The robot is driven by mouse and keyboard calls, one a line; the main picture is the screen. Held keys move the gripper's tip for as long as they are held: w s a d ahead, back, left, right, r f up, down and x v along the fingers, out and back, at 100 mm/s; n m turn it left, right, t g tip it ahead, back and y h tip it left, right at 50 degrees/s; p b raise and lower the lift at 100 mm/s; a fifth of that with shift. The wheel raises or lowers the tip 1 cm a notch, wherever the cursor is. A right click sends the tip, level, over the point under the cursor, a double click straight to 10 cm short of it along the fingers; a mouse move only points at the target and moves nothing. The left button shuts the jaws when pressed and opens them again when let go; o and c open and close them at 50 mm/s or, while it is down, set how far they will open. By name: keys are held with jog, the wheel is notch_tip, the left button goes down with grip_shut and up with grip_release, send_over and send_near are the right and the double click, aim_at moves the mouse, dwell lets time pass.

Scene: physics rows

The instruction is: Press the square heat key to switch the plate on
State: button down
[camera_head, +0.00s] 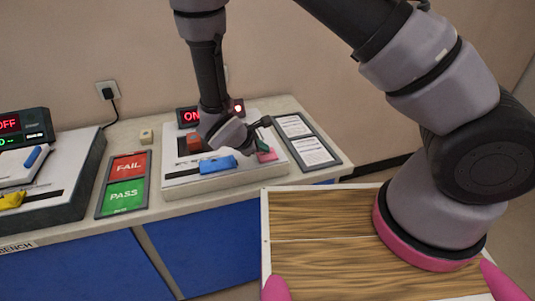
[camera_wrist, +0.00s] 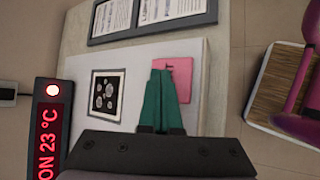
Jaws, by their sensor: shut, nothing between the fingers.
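The heating device (camera_head: 180,183) is a pale slab on the bench. Its display (camera_wrist: 47,140) reads "ON 23 °C" in red, with a lit lamp (camera_wrist: 53,90) at its end; the display also shows in the head view (camera_head: 190,117). A pink square (camera_wrist: 181,76) with a small dark mark lies on the device's pale top; I cannot tell whether it is the heat key. It also shows in the head view (camera_head: 267,157). My gripper (camera_wrist: 161,74) is shut and empty, its teal fingertips over the pink square's left part. I cannot tell whether they touch it.
A FAIL/PASS board (camera_head: 125,183) and another device (camera_head: 60,190) with an OFF display are to the left.

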aim_at(264, 155)
jog(key=shift+r, duration=0.7)
jog(key=shift+r, duration=0.1)
notch_tip(264, 155, up, 6)
jog(key=shift+f, duration=0.1)
dwell(0.5)
jog(key=d+r+m+g+y, duration=0.3)
jog(key=d+r+m+g, duration=0.2)
jog(key=d+r+m, duration=1.25)
jog(key=s+d+r+m+t+y, duration=0.2)
jog(key=s+r, duration=0.3)
jog(key=r, duration=0.3)
jog(key=s+d+r+m+t+y, duration=0.2)
jog(key=s+r, duration=0.4)
jog(key=r, duration=0.3)
jog(key=shift+s+d+r+m+t+y, duration=0.3)
jog(key=shift+d+m+t, duration=0.2)
jog(key=shift+d+m, duration=0.6)
